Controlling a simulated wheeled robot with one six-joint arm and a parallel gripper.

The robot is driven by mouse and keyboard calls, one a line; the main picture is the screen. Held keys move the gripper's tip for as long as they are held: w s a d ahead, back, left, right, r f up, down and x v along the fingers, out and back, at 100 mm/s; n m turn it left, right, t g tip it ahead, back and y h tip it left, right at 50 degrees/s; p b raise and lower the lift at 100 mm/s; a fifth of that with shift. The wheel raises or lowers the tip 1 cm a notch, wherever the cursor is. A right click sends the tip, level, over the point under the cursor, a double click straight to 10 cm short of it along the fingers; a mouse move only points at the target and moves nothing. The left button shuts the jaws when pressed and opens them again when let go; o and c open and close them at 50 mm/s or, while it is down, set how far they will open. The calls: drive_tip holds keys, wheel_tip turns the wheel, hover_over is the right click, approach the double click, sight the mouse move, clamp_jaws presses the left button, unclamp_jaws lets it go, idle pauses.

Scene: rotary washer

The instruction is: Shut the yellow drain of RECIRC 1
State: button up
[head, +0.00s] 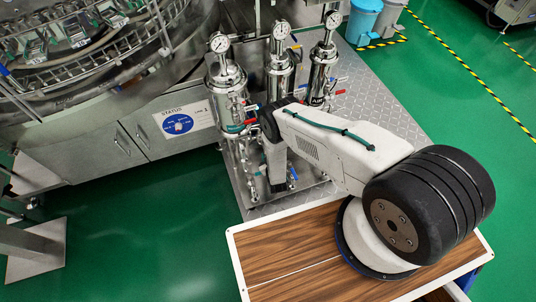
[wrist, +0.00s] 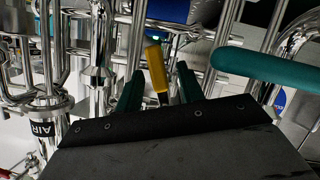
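The yellow drain handle (wrist: 155,68) shows in the wrist view, pointing up the picture and tilted slightly left. My gripper (wrist: 159,84) has its two teal fingers apart, one on each side of the handle. A gap shows on both sides, so the fingers do not appear closed on it. The black gripper body hides the lower end of the handle and its valve. In the head view, the left steel housing (head: 225,88) carries a green label band that I cannot read. My arm hides the gripper and the yellow handle there.
Two more steel housings with gauges, the middle one (head: 279,70) and the right one (head: 322,68), stand close by. Steel pipes crowd the wrist view, one with an AIR label (wrist: 42,129). A teal bar (wrist: 265,67) crosses at right. Red-handled valves sit near the housings.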

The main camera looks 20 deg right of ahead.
drive_tip(key=v, duration=0.7)
